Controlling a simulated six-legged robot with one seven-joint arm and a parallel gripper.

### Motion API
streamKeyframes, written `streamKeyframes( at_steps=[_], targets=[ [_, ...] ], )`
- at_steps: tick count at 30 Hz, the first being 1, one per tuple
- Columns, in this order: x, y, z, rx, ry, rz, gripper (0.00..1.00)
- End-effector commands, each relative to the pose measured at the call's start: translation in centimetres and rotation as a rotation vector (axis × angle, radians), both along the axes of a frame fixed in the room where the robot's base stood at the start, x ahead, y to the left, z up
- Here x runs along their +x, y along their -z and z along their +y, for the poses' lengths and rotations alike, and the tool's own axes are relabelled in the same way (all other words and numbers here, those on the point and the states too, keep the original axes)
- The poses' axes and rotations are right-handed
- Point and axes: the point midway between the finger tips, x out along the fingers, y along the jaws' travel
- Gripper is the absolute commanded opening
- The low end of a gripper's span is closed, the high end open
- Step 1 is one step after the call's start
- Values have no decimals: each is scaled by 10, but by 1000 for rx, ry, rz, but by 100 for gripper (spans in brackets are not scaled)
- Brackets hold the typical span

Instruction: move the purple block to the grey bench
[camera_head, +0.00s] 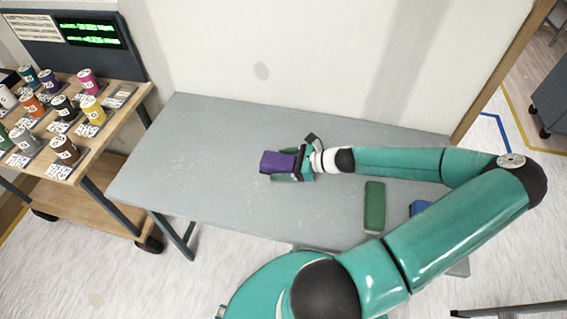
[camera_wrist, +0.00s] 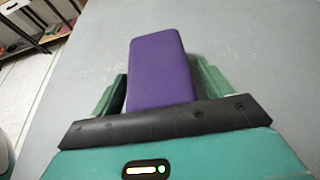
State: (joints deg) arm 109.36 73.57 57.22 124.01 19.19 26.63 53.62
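The purple block (camera_head: 278,161) is on or just above the left-middle of the grey bench (camera_head: 190,160); I cannot tell if it touches the top. My gripper (camera_head: 285,168) is around the near end of the block, one finger on each side. In the wrist view the purple block (camera_wrist: 160,68) points away from my gripper (camera_wrist: 160,88), between the two green fingers. Narrow gaps seem to show beside both fingertips, so the gripper looks open. The block's underside is hidden.
A green block (camera_head: 374,207) lies on the bench to the right, with a blue block (camera_head: 418,208) beside it, partly hidden by my arm. A wooden cart (camera_head: 100,150) with several coloured cans stands at left. The bench's left part is clear.

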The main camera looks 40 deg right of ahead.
Motion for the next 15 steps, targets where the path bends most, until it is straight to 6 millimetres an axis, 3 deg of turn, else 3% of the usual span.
streamKeyframes(
  at_steps=[10, 15],
  targets=[
    [-1, -2, -1, -1, 1, 1, 82],
    [-15, -9, -13, -4, 2, 2, 82]
  ],
)
